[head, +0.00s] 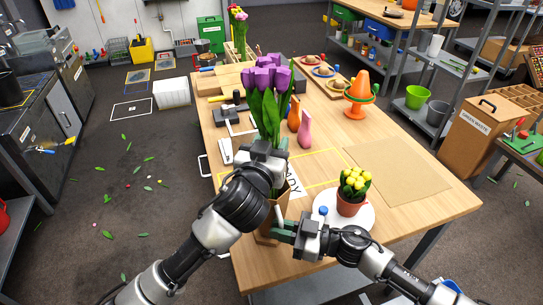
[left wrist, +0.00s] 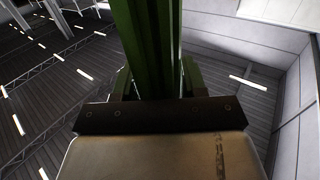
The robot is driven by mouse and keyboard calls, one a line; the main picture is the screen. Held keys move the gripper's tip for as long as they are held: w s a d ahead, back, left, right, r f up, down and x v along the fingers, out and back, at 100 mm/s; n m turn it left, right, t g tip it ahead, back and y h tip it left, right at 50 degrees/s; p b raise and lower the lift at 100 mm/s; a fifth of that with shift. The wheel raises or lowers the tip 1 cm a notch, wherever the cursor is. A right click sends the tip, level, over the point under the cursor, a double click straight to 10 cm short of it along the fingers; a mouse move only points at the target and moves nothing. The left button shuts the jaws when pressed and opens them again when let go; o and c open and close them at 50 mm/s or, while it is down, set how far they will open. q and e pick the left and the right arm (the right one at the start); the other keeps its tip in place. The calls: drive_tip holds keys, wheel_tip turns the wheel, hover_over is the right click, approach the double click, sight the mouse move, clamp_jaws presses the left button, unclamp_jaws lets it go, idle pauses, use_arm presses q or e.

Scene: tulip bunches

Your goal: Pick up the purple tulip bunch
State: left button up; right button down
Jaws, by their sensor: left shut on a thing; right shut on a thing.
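The purple tulip bunch (head: 266,76) stands upright above the wooden table, its green leaves and stems reaching down to my left gripper (head: 268,150). That gripper is shut on the stems. In the left wrist view the green stems (left wrist: 147,45) rise from between the fingers. Below it is a brown container (head: 268,240), perhaps a paper sleeve or vase, partly hidden by my left arm. My right gripper (head: 281,228) is shut on the rim or side of this container. I cannot tell whether the stem ends are inside it.
A potted yellow tulip plant (head: 352,203) stands on a white round plate (head: 323,206) close to my right arm. Orange and pink vases (head: 305,131) and an orange stand (head: 360,96) are further back. The table's right part, with a brown mat (head: 400,174), is clear.

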drive_tip(key=c, duration=1.1)
unclamp_jaws()
use_arm(q)
wheel_tip(320, 180, up, 15)
drive_tip(key=shift+f, duration=0.2)
use_arm(e)
drive_tip(key=shift+d, duration=0.15)
